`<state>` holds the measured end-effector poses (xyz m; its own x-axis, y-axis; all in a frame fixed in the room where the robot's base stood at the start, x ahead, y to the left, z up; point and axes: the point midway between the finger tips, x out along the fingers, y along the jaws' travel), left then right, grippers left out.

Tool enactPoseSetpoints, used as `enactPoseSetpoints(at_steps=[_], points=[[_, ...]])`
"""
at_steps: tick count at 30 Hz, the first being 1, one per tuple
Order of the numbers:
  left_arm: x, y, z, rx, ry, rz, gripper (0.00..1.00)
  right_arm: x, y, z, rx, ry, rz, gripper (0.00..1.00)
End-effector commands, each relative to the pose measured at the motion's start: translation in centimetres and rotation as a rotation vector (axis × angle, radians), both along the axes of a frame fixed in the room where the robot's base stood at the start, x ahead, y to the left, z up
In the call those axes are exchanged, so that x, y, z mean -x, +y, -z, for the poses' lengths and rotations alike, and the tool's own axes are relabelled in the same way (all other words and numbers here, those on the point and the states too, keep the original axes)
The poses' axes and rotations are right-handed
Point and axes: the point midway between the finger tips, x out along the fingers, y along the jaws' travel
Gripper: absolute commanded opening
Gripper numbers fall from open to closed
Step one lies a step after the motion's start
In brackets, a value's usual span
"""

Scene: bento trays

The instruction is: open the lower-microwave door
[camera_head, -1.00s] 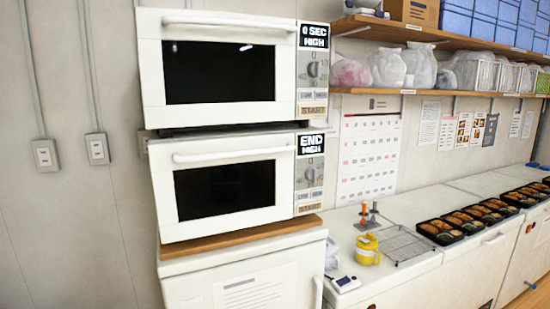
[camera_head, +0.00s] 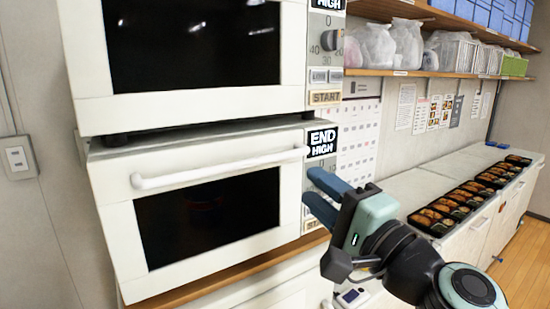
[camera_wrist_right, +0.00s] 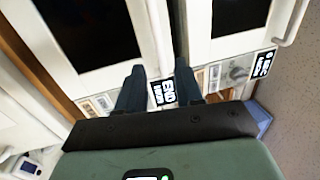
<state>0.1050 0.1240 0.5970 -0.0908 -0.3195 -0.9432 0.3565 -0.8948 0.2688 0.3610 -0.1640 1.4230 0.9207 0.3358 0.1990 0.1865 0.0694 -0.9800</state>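The white lower microwave (camera_head: 110,215) has a dark window, an END HIGH display and a closed door. Its long white handle (camera_head: 215,167) runs along the top of the door. My right gripper (camera_head: 310,185) is open and empty, in front of the control panel, just right of and below the handle's right end. In the right wrist view, the two fingers (camera_wrist_right: 160,66) are apart, with the END display (camera_wrist_right: 161,92) showing between them. The handle (camera_wrist_right: 158,35) shows beyond the fingertips there. The fingers hide part of the panel. My left gripper is not in view.
The upper microwave (camera_head: 90,113) stands directly above. A wooden board (camera_head: 215,277) lies under the lower one. Packed bento trays (camera_head: 437,212) line the counter at right. A shelf (camera_head: 420,72) with bags is above it. The space before the door's left part is clear.

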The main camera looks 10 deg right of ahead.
Motion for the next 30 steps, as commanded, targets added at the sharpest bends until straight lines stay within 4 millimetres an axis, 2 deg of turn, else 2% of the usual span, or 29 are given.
enactPoseSetpoints(at_steps=[9, 15, 21, 29, 30], points=[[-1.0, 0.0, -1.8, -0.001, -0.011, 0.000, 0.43, -6.5, 2.4, -1.4, 0.000, 0.003, -0.001, 0.36], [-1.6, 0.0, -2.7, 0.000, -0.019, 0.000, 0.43, -9.4, 3.5, -2.1, 0.001, 0.002, -0.001, 0.36], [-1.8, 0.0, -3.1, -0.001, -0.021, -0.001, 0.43, -10.6, 3.9, -2.3, 0.001, 0.002, 0.001, 0.36], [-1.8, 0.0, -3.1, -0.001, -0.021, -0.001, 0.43, -10.8, 3.9, -2.2, 0.003, 0.002, 0.001, 0.36], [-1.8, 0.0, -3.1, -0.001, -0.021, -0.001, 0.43, -10.8, 3.9, -2.2, 0.003, 0.002, 0.001, 0.33]])
